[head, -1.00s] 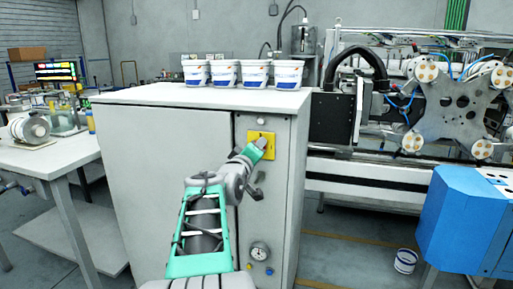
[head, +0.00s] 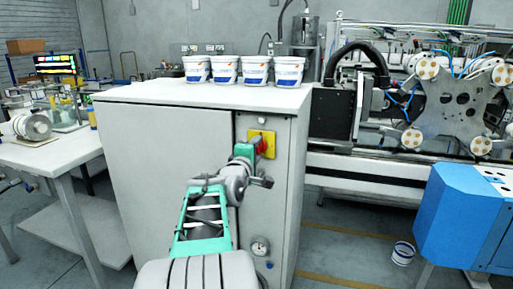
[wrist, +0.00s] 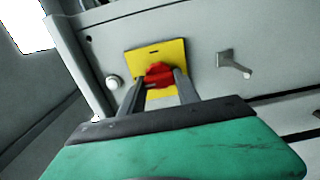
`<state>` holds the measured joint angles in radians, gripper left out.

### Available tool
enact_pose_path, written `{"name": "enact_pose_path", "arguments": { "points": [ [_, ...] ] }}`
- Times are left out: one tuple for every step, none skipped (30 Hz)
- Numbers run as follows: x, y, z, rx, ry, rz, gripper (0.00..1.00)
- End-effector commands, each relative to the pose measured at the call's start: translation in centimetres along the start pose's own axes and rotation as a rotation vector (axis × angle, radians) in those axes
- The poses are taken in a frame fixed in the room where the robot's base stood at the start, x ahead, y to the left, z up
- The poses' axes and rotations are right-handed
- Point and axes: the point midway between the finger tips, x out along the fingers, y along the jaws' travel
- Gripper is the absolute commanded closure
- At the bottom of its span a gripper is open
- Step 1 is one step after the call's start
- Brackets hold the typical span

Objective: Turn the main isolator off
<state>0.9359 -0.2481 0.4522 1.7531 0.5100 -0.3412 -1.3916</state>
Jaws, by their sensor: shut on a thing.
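The main isolator is a red knob (wrist: 158,75) on a yellow plate (head: 268,139) on the front of the white cabinet, near its upper right. In the wrist view the yellow plate (wrist: 172,50) shows behind the knob, with a dark slot on it. My gripper (wrist: 160,88) is shut on the red knob, one finger on each side of it. In the head view my gripper (head: 252,152) covers the left part of the plate, and a bit of red shows beside it. The knob's exact angle is partly hidden by the fingers.
A metal handle (wrist: 234,65) sticks out of the panel beside the plate, and a pale round button (wrist: 113,82) sits on the other side. A gauge (head: 260,246) is lower down. Several white tubs (head: 226,70) stand on the cabinet top (head: 170,95).

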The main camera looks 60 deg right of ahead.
Motion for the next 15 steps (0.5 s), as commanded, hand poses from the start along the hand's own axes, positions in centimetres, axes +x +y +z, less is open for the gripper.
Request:
{"name": "enact_pose_path", "arguments": {
  "points": [
    [0.00,-0.12,0.02,-0.007,-0.001,-0.002,1.00],
    [0.00,-0.13,0.02,-0.009,-0.001,-0.002,1.00],
    [0.00,-0.14,0.02,-0.011,-0.001,-0.002,1.00],
    [0.00,-0.14,0.03,-0.012,-0.001,-0.002,1.00],
    [0.00,-0.14,0.03,-0.012,-0.001,-0.002,1.00],
    [0.00,-0.15,0.03,-0.013,-0.001,-0.002,1.00],
    [0.00,-0.15,0.03,-0.013,-0.001,-0.002,1.00],
    [0.01,-0.15,0.03,-0.012,-0.001,-0.002,1.00],
    [0.01,-0.15,0.03,-0.012,-0.001,-0.002,1.00],
    [0.01,-0.15,0.03,-0.012,-0.001,-0.002,1.00],
    [0.01,-0.15,0.03,-0.012,-0.001,-0.002,1.00],
    [0.01,-0.15,0.03,-0.012,-0.001,-0.002,1.00],
    [0.01,-0.15,0.03,-0.012,-0.001,-0.002,1.00],
    [0.01,-0.15,0.03,-0.012,-0.001,-0.002,0.60],
    [0.01,-0.14,0.03,-0.012,-0.001,-0.002,0.57]
  ]
}}
